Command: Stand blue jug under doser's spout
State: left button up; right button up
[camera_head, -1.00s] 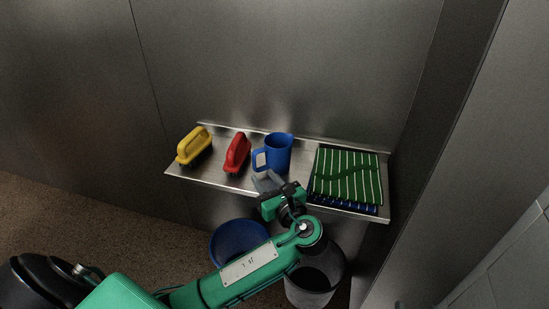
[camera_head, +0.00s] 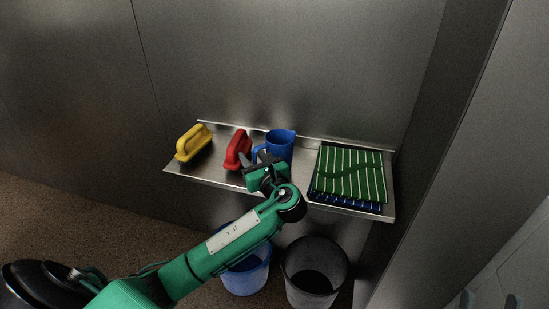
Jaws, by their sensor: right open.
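The blue jug (camera_head: 281,145) stands upright on the metal shelf, with its handle (camera_head: 257,153) toward the left. No doser or spout shows in this view.
The metal shelf (camera_head: 219,179) also holds a yellow-handled brush (camera_head: 191,141), a red brush (camera_head: 238,150) close left of the jug, and a green striped cloth (camera_head: 349,173) on the right. A blue bin (camera_head: 246,277) and a dark bin (camera_head: 315,272) stand below.

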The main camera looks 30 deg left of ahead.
pick_arm(q)
jog(key=shift+w+a, duration=0.1)
jog(key=shift+a, duration=0.05)
jog(key=shift+c, duration=0.4)
grip_shut()
jog(key=shift+r, duration=0.1)
